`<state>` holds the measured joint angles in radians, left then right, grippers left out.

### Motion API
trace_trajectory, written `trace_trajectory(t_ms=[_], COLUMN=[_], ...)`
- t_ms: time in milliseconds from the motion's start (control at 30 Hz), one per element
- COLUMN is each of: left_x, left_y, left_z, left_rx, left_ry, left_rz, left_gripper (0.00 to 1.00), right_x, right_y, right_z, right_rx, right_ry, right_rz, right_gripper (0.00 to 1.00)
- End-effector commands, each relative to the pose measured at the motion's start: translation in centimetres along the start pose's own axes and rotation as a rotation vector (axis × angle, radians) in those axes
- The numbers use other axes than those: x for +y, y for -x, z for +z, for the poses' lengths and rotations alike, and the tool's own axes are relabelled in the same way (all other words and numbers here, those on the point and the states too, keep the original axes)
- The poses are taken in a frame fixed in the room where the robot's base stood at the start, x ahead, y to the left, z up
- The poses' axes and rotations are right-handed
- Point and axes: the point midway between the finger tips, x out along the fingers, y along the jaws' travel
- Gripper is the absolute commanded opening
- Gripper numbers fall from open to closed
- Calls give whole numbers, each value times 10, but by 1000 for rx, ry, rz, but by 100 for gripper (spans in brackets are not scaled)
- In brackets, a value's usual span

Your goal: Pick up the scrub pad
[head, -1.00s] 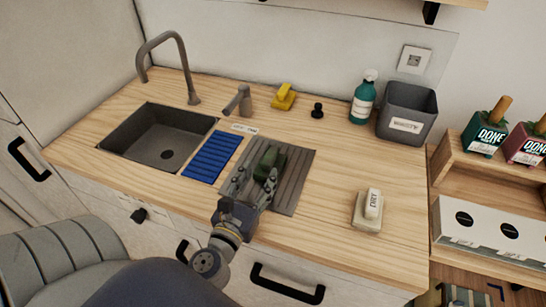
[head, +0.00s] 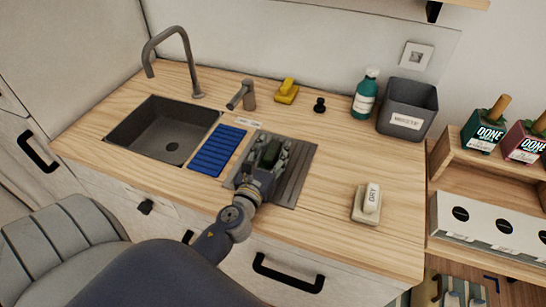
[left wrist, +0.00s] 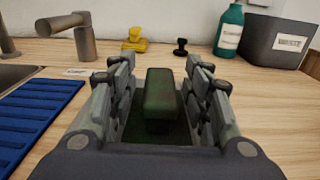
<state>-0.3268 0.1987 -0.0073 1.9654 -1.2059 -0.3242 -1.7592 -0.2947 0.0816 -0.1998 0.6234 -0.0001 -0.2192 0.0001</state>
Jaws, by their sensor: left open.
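The scrub pad is a green block-shaped handle (head: 271,152) on a wider dark base, on the grey ridged mat (head: 294,187). In the left wrist view it (left wrist: 160,94) stands centred between the fingers, with a visible gap on each side. My left gripper (head: 266,160) is open, with its fingers around the pad's sides at counter height. The fingers hide part of the pad and its base in the head view. My right gripper is not in view.
A blue ridged mat (head: 217,151) and sink (head: 140,140) lie left.

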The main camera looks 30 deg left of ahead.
Motion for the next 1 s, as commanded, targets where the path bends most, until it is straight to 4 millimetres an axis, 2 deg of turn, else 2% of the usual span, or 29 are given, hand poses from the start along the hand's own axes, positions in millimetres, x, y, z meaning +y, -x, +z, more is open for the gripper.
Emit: trace_trajectory(t_ms=[67,100,267,300,733,867,1000], left_x=[0,0,0,0,0,0,-1], left_y=[0,0,0,0,0,0,0], left_z=[0,0,0,0,6,19,43], left_rx=[0,0,0,0,-2,-3,-4], left_ry=[0,0,0,0,-1,-1,-2], left_rz=[0,0,0,0,-1,-2,-3], left_gripper=[45,40,4,0,0,0,0], right_x=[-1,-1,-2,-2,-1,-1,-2], right_y=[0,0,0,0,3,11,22], right_z=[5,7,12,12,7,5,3], right_rx=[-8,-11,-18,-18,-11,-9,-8], right_ry=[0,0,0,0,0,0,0], right_rz=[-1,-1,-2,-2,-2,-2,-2], right_gripper=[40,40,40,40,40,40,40])
